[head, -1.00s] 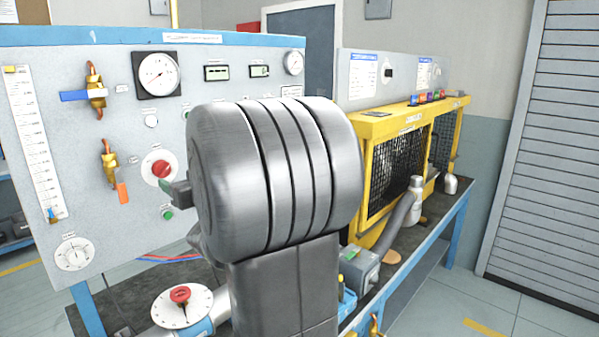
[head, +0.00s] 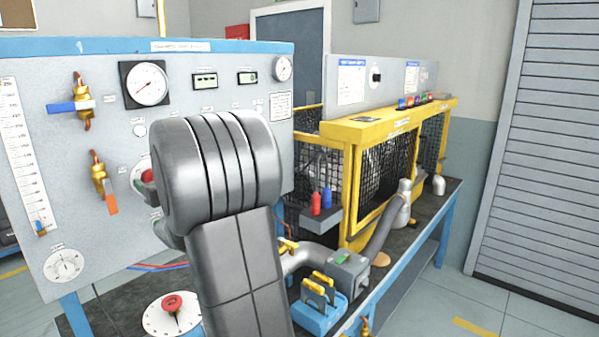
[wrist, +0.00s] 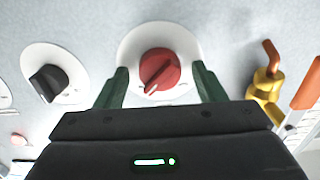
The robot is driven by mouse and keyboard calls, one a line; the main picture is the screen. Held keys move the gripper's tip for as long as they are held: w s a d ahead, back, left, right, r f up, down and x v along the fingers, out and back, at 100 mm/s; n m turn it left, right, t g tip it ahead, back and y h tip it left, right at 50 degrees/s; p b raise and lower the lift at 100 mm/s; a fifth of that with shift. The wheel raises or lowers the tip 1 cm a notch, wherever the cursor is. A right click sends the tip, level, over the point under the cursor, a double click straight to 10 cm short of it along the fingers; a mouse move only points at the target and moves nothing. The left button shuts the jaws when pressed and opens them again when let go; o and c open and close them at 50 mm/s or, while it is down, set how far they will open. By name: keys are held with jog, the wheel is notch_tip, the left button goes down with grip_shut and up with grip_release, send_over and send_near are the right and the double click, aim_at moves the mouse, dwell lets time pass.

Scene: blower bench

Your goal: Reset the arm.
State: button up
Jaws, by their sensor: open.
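My gripper (wrist: 160,88) shows in the wrist view with its two green fingers apart and nothing between them. A red rotary knob (wrist: 160,72) on a round white plate sits on the panel beyond the fingers, framed between them. I cannot tell how far the fingertips are from it.
A black knob (wrist: 46,82) lies left of the red one, and a brass valve with an orange handle (wrist: 303,88) lies right. In the head view, a yellow mesh cage (head: 385,135), a blue toolbox-like item (head: 318,316) and a red dial knob (head: 172,303) stand on the bench.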

jog(key=b+v, duration=0.3)
jog(key=v, duration=1.1)
jog(key=w+a+n+b, duration=0.7)
jog(key=w+a+n, duration=0.2)
jog(key=n, duration=0.8)
jog(key=shift+a+n, duration=0.4)
jog(key=shift+a, duration=0.45)
jog(key=shift+d, duration=0.15)
